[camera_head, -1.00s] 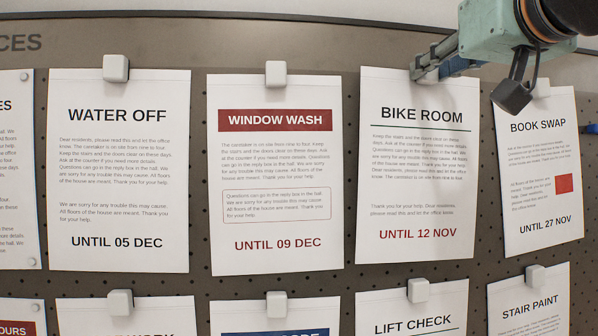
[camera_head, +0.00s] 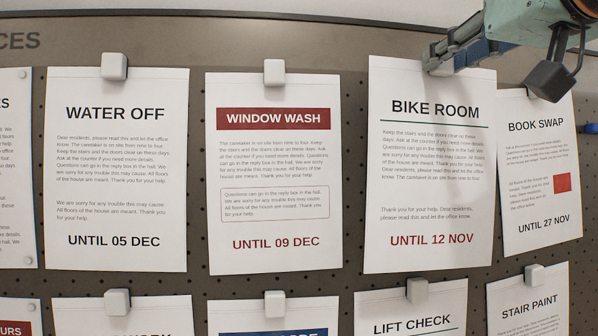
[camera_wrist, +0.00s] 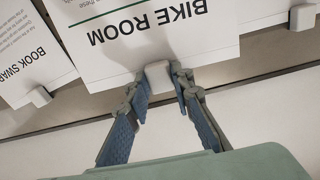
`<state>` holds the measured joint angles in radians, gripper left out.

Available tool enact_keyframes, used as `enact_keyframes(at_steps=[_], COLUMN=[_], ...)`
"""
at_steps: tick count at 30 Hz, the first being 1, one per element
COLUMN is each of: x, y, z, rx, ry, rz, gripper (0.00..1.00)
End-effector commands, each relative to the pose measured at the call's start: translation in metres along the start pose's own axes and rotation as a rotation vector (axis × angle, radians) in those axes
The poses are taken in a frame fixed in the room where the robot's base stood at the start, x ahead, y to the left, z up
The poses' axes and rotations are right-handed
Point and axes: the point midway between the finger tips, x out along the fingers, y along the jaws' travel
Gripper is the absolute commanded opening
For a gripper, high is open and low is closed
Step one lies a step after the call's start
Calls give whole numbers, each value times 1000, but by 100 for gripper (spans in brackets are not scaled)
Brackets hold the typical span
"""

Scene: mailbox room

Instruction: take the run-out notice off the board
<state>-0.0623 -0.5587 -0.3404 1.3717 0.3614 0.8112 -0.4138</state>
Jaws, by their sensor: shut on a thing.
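The BIKE ROOM notice (camera_head: 430,190) is a white sheet dated UNTIL 12 NOV. In the wrist view my gripper (camera_wrist: 160,84) is shut on the white clip (camera_wrist: 157,74) at the top of this notice, which shows upside down there. In the head view my fingers mostly hide that clip. Other notices are WATER OFF (camera_head: 117,195), UNTIL 05 DEC, and WINDOW WASH (camera_head: 273,185), UNTIL 09 DEC. BOOK SWAP reads UNTIL 27 NOV.
A lower row hangs close below, with LIFT CHECK (camera_head: 410,310) and STAIR PAINT (camera_head: 530,310) on it. White clips (camera_head: 274,72) stick out above the notices.

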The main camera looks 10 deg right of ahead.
Motion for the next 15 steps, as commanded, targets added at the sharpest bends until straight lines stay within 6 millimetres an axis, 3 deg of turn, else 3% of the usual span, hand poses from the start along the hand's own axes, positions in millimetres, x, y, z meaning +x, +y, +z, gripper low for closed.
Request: enact_keyframes(at_steps=[15], x=[-39], y=[0], z=[0], rx=[0], ry=[2], rz=[0], gripper=[0])
